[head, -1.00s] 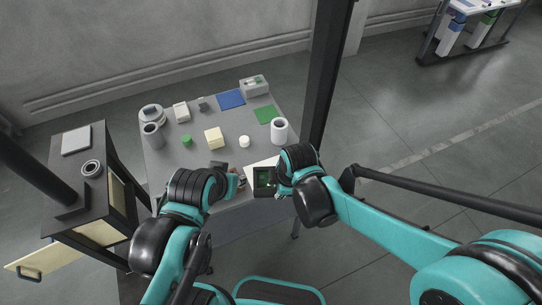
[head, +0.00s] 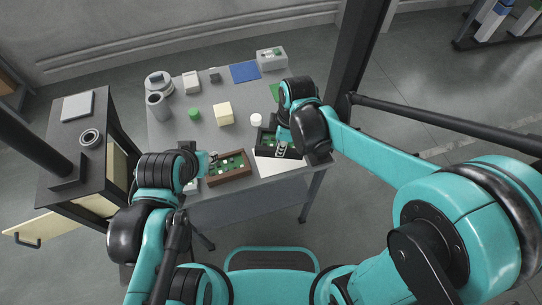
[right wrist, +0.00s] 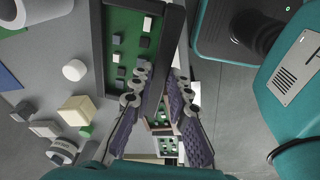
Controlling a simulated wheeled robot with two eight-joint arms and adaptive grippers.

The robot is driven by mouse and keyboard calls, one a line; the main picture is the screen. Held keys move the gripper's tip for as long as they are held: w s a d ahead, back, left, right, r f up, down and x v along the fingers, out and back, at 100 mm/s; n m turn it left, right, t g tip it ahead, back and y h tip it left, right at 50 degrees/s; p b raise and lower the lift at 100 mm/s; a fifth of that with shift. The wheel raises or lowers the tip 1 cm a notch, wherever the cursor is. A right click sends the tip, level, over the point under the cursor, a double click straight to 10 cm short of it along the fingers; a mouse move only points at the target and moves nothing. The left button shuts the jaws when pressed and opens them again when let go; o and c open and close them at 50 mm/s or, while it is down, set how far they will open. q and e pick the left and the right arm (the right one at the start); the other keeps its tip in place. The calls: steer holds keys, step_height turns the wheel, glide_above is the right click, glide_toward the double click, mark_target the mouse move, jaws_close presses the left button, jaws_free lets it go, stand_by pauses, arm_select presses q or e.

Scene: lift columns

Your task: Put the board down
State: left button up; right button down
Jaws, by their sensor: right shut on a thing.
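A dark-framed board with a green face (head: 264,141) is at the table's front right, partly over a white sheet (head: 284,167). My right gripper (head: 281,150) is shut on its near side wall. In the right wrist view the same board (right wrist: 117,45) carries several small grey and white blocks, and my right fingers (right wrist: 157,105) close on its dark rim. Whether it touches the table is not clear. A brown-framed green board (head: 229,180) lies to its left at the table's front edge. My left gripper (head: 207,160) is by that board's left end; its fingers are too small to read.
The grey table (head: 180,130) holds a yellow block (head: 224,113), a green cylinder (head: 194,113), a white cylinder (head: 256,120), a grey cup (head: 158,107) and a blue mat (head: 244,72). A dark cabinet (head: 58,150) stands left, its drawer (head: 35,232) open. A dark post rises at right.

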step_height(320, 180, down, 8)
steer(key=b, duration=0.3)
steer(key=shift+r, duration=0.35)
steer(key=shift+s, duration=0.1)
steer(key=shift+f, duration=0.2)
steer(key=c, duration=1.5)
jaws_free()
steer(key=shift+o, duration=0.2)
steer(key=shift+r, duration=0.15)
